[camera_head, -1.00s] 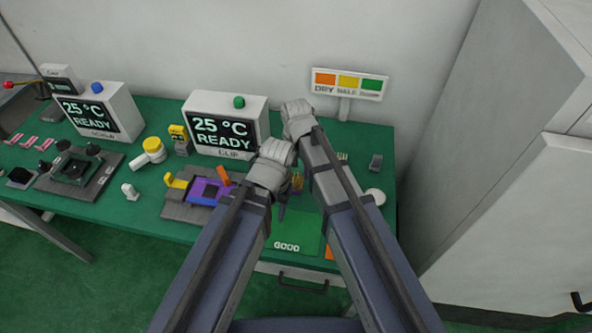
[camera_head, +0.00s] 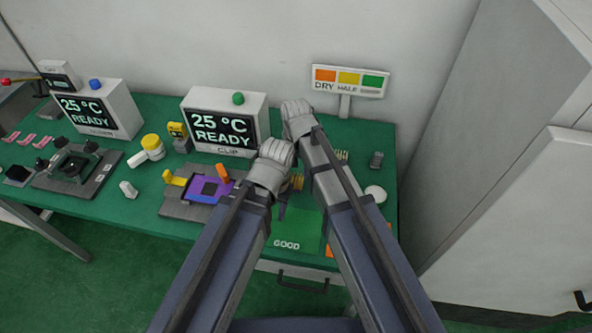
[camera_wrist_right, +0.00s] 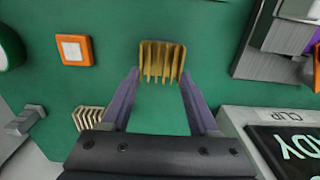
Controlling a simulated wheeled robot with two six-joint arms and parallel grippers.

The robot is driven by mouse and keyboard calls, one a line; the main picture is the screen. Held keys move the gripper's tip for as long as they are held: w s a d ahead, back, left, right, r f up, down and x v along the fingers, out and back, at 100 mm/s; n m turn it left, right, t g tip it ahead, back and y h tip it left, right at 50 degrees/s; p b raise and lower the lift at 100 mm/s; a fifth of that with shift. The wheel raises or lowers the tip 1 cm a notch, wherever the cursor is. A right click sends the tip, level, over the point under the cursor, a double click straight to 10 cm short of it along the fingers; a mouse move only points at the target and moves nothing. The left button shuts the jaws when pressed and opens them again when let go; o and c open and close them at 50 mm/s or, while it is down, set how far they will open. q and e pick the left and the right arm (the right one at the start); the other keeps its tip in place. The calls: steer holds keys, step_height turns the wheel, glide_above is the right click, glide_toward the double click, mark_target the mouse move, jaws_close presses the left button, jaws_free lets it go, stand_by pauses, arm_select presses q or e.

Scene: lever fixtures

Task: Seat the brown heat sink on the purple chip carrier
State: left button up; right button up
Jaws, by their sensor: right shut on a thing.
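The brown heat sink (camera_wrist_right: 162,60), a finned block, sits between the fingertips of my right gripper (camera_wrist_right: 161,76) in the right wrist view. The gripper is shut on it. In the head view the heat sink (camera_head: 297,182) shows only in part between my two forearms. I cannot tell whether it touches the table. The purple chip carrier (camera_head: 194,187), with a dark square in its middle, lies on a grey base to the left of the heat sink. My left gripper is mostly hidden under its own wrist in the head view, so its jaws cannot be read.
A yellow lever (camera_head: 174,178) and an orange lever (camera_head: 223,174) stand at the carrier. The CLIP display box (camera_head: 225,122) stands behind it. A pale finned block (camera_wrist_right: 88,118) and an orange-framed white square (camera_wrist_right: 75,50) lie near my right gripper. A green GOOD mat (camera_head: 302,229) lies in front.

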steer(key=o, duration=1.4)
steer(key=shift+o, duration=0.5)
arm_select(q)
steer(key=shift+r, duration=0.15)
arm_select(e)
steer(key=shift+r, duration=0.15)
steer(key=shift+r+p, duration=3.4)
steer(key=shift+p, duration=0.15)
arm_select(q)
step_height(320, 180, up, 7)
arm_select(e)
steer(key=s+d+n, duration=0.1)
steer(key=s+d, duration=0.3)
steer(key=d, duration=0.4)
steer(key=s+d+n, duration=0.1)
steer(key=s+d, duration=0.3)
steer(key=d, duration=0.5)
steer(key=s+a+n+h, duration=0.1)
steer(key=s+a+n, duration=0.3)
steer(key=a, duration=0.7)
steer(key=shift+s+a, duration=0.15)
steer(key=shift+s, duration=0.65)
